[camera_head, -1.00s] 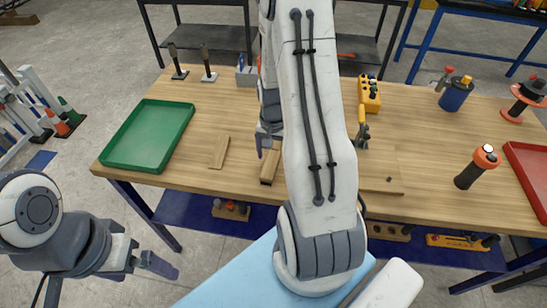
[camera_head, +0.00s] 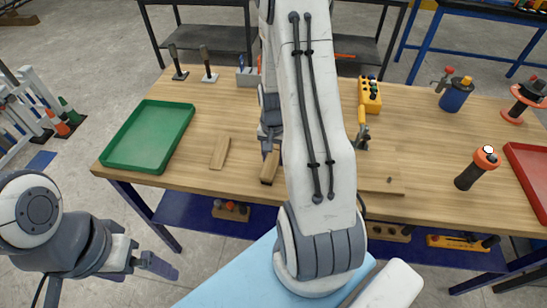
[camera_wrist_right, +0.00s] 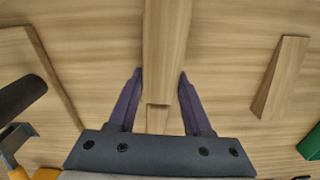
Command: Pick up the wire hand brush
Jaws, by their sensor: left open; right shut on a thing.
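The wire hand brush (camera_head: 268,168) shows as a long wooden body on the workbench, near its front edge and partly behind my right arm. In the right wrist view its wooden body (camera_wrist_right: 166,35) runs from the top edge down between the fingers. I cannot make out its bristles. My right gripper (camera_wrist_right: 160,74) is shut on the brush, one finger on each side; in the head view it (camera_head: 270,140) is at the brush's far end. The brush appears to be still at the bench top. My left gripper (camera_head: 158,265) is open and empty, in front of the bench at lower left.
A wooden wedge (camera_head: 220,152) lies left of the brush. A green tray (camera_head: 148,137) is further left. A yellow button box (camera_head: 370,95), an orange-topped black tool (camera_head: 478,168) and a red tray (camera_head: 530,170) are to the right. The bench between wedge and tray is clear.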

